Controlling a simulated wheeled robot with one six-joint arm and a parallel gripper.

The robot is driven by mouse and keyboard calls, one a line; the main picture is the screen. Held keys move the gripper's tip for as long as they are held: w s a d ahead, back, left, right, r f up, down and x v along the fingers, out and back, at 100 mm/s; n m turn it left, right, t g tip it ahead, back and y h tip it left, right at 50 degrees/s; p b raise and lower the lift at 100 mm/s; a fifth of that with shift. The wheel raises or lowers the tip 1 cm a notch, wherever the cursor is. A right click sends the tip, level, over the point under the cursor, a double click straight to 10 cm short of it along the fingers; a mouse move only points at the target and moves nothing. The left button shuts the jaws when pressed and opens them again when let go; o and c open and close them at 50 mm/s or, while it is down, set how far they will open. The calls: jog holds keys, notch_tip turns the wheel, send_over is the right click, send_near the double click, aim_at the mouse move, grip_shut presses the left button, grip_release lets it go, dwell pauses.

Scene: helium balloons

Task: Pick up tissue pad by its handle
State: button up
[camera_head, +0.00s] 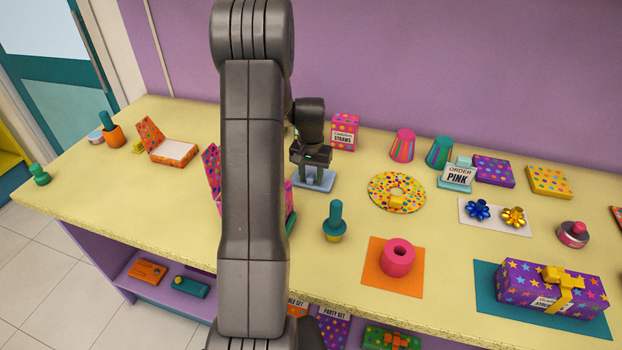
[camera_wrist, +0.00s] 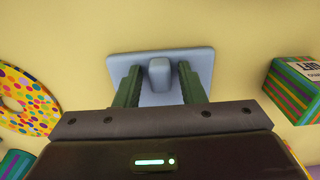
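The tissue pad is a flat light blue-grey plate (camera_wrist: 201,61) with a short upright rounded handle (camera_wrist: 160,75) at its middle. It lies on the yellow table and also shows under my gripper in the head view (camera_head: 326,182). My gripper (camera_wrist: 158,68) is open, pointing down over the pad. Its two dark green fingers stand left and right of the handle, with a visible gap on each side. Whether the fingertips touch the plate cannot be told. In the head view my gripper (camera_head: 312,172) partly hides the handle.
A polka-dot ring (camera_head: 376,192) lies right of the pad. A straws box (camera_head: 344,131) stands behind. An open pink box (camera_head: 290,203) is close in front, partly hidden by my arm. A teal-handled stamp (camera_head: 335,220) stands nearer. Bare table lies around the pad.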

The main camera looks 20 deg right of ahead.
aim_at(311, 175)
jog(key=shift+s+a+f, duration=0.15)
jog(key=shift+s+f, duration=0.15)
jog(key=shift+f, duration=0.3)
grip_shut()
jog(key=shift+w+r+p, duration=0.25)
jog(key=shift+r+p, duration=0.4)
jog(key=shift+r, duration=0.4)
jog(key=shift+r+p, duration=0.55)
jog(key=shift+r, duration=0.55)
jog(key=shift+r, duration=0.15)
